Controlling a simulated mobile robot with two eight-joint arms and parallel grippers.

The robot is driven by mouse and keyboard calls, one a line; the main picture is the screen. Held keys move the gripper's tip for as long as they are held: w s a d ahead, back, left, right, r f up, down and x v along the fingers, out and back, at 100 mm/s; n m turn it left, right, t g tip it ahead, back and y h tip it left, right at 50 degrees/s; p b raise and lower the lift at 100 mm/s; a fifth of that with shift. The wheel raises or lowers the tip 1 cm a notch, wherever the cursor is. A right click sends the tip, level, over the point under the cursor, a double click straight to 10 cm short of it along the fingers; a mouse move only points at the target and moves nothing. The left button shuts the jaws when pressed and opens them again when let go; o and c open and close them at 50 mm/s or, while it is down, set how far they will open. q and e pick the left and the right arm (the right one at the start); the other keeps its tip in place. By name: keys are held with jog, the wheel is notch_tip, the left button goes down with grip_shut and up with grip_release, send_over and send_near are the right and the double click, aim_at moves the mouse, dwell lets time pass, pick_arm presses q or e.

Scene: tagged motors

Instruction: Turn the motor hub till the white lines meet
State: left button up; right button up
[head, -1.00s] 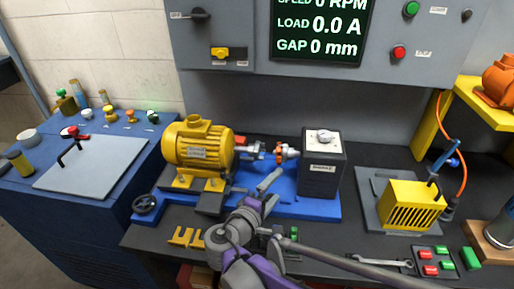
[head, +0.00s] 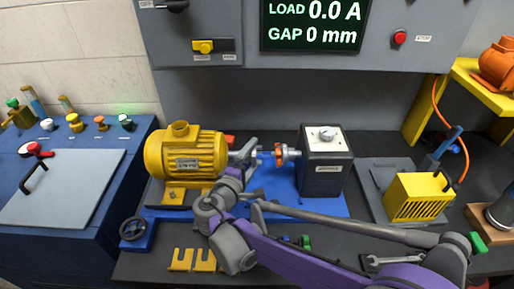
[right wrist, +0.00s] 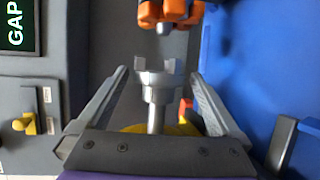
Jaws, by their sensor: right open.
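The yellow motor (head: 186,153) sits on a blue base, its shaft pointing right. Its silver hub (head: 256,153) is partly hidden by my right gripper (head: 240,158). In the right wrist view the hub (right wrist: 156,88) stands between the two open fingers of my right gripper (right wrist: 160,75), with a visible gap on each side. The facing coupling half with its orange insert (head: 280,154) is on the shaft of the dark brake box (head: 322,165). The orange insert (right wrist: 165,12) is apart from the hub. I cannot make out the white lines. My left gripper is out of view.
The blue base (head: 270,185) has a handwheel (head: 133,228) at its front left. Yellow shims (head: 193,260) lie in front. A yellow slotted box (head: 418,197) stands at right. The display panel (head: 316,22) reads 0.0 A and 0 mm gap.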

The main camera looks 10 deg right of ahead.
jog(key=x, duration=0.5)
jog(key=shift+a, duration=0.1)
jog(key=c, duration=1.3)
jog(key=shift+o, duration=0.2)
jog(key=shift+g, duration=0.3)
